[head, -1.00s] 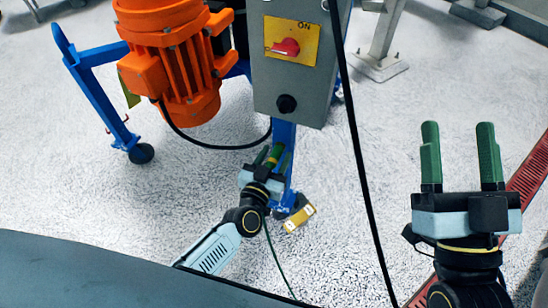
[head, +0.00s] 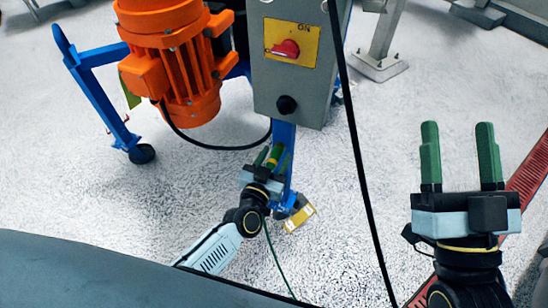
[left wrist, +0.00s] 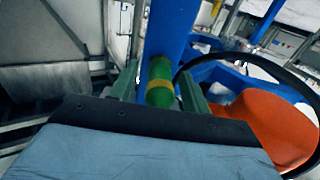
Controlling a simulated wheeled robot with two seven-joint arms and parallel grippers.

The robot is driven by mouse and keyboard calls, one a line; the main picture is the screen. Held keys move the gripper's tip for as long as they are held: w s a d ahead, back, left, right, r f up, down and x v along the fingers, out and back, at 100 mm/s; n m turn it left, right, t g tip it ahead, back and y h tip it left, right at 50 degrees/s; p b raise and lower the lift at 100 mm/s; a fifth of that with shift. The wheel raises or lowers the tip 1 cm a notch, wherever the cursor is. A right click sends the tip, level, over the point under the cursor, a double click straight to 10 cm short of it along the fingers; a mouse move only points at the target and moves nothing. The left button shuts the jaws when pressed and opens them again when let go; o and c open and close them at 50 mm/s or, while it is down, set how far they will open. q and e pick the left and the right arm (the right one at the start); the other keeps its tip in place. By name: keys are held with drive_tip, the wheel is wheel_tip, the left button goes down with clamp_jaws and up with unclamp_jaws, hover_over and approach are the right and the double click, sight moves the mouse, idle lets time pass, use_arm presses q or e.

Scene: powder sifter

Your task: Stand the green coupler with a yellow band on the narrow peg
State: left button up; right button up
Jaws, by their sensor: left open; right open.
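The green coupler with a yellow band (head: 274,158) is between the fingers of my left gripper (head: 271,156), in front of the blue post. In the left wrist view the coupler (left wrist: 160,82) stands roughly upright between the two green fingers (left wrist: 160,88), which are open with a narrow gap on each side. Its lower end is hidden behind the gripper body. My right gripper (head: 459,155) is open and empty at the right, far from the coupler, fingers pointing up the picture. I cannot make out the narrow peg in either view.
A blue post (head: 284,135) stands just behind the coupler. A grey switch box (head: 290,70) and an orange motor (head: 170,60) are above. A yellow piece (head: 299,219) is at the post's foot. A black cable (head: 357,150) hangs between my grippers. The right-hand floor is mostly clear.

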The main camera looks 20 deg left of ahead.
idle(0.4)
use_arm(q)
clamp_jaws()
idle(0.4)
drive_tip(key=shift+s+p, duration=0.15)
drive_tip(key=shift+p, duration=0.15)
drive_tip(key=shift+s+a+p, duration=0.15)
drive_tip(key=shift+s+p, duration=0.5)
drive_tip(key=shift+s, duration=0.8)
drive_tip(key=shift+s+a+p, duration=0.15)
drive_tip(key=shift+s+p, duration=0.5)
drive_tip(key=shift+s, duration=0.75)
